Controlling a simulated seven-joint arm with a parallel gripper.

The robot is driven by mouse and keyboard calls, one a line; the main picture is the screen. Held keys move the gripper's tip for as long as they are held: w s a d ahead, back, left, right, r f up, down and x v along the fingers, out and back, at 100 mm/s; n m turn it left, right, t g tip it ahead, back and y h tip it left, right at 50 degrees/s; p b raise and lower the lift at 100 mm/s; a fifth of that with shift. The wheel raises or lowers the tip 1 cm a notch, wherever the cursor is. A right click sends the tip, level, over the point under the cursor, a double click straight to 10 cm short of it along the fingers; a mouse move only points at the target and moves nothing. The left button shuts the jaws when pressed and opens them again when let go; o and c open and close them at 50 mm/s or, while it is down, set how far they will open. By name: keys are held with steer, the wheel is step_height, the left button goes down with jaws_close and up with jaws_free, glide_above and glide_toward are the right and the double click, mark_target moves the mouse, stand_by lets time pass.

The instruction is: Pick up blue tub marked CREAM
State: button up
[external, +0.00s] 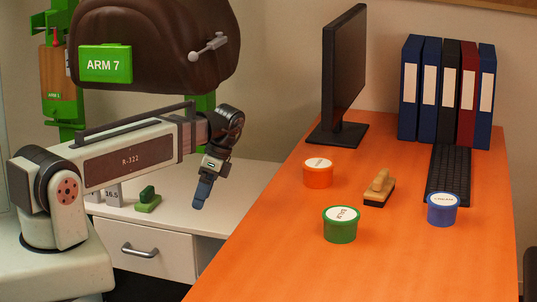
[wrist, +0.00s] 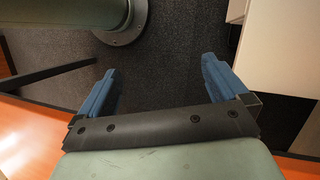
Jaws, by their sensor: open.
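The blue tub (external: 442,209) has a white lid whose lettering appears to read CREAM. It stands upright at the right side of the orange desk (external: 300,255), in front of the keyboard. My gripper (external: 200,194) hangs well to the left of the desk's objects, over the gap by the white cabinet, far from the blue tub. In the wrist view my gripper (wrist: 158,88) shows two blue fingers spread wide with nothing between them.
A green tub (external: 340,226), an orange tub (external: 318,175) and a wooden-handled stamp or brush (external: 379,190) stand left of the blue tub. A keyboard (external: 448,173), monitor (external: 343,75) and several binders (external: 446,95) are behind. The desk's front is clear.

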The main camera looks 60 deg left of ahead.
steer(key=w+d+r+n+t, duration=0.1)
steer(key=w+d+r+n, duration=0.25)
steer(key=w, duration=0.55)
steer(key=w+d+r+n, duration=0.2)
steer(key=w+d+n, duration=0.15)
steer(key=w, duration=0.55)
steer(key=w+d+r+n+t, duration=0.1)
steer(key=w+d+r+n, duration=0.2)
steer(key=w, duration=0.6)
steer(key=w+d+r+n+t, duration=0.1)
steer(key=w+d+r+n, duration=0.2)
steer(key=w+d, duration=0.5)
steer(key=w+d+r+n+t, duration=0.1)
steer(key=w+d+r+n, duration=0.2)
steer(key=w+d, duration=0.55)
steer(key=w+d+r+n, duration=0.3)
steer(key=w+d, duration=0.2)
steer(key=d, duration=0.7)
glide_above(465, 205)
steer(key=f, duration=0.8)
steer(key=shift+w+a+f, duration=0.1)
steer(key=shift+w+f, duration=0.15)
steer(key=shift+f, duration=0.05)
steer(key=shift+s+f, duration=0.2)
steer(key=shift+f, duration=2.4)
steer(key=shift+c, duration=0.5)
steer(key=c, duration=0.7)
